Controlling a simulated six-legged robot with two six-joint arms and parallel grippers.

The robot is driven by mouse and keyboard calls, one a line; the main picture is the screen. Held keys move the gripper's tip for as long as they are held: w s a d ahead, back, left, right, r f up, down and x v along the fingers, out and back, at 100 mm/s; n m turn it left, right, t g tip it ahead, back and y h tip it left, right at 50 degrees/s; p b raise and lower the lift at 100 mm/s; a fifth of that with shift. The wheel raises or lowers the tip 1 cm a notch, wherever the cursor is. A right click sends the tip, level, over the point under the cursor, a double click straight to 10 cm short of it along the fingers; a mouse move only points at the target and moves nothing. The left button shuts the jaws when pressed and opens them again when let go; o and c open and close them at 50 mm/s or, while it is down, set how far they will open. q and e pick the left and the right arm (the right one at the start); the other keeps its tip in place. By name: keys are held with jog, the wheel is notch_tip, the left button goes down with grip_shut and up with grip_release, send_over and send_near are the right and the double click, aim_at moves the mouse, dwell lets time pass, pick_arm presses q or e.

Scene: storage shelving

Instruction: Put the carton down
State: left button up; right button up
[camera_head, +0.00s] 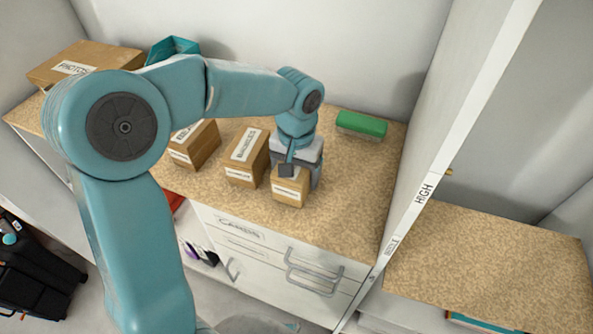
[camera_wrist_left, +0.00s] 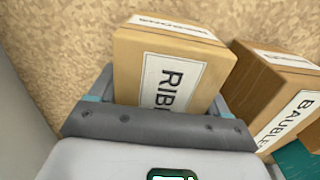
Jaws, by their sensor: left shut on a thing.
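The carton in my grip is a small brown box (camera_head: 290,190) with white labels, at the front of the speckled counter. In the left wrist view this carton (camera_wrist_left: 172,68) shows a label beginning "RIB"; the rest of the word is hidden. My left gripper (camera_head: 296,172) comes down from above and is shut on the carton, a finger on either side in the wrist view. The carton looks upright and at counter level, but I cannot tell whether its base touches. My right gripper is in neither view.
A carton labelled "BAUBLES" (camera_wrist_left: 285,95) stands close beside the held one; it also shows in the head view (camera_head: 247,158). Another carton (camera_head: 194,143) stands further left. A green-topped box (camera_head: 361,125) sits at the back. The counter (camera_head: 352,195) is clear to the right, up to a white upright panel (camera_head: 455,130).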

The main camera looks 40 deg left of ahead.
pick_arm(q)
jog(key=o, duration=1.5)
jog(key=shift+f, duration=0.15)
jog(key=shift+o, duration=0.2)
jog(key=shift+r, duration=0.4)
notch_tip(320, 180, up, 12)
jog(key=shift+f+p, duration=0.15)
jog(key=shift+p, duration=0.35)
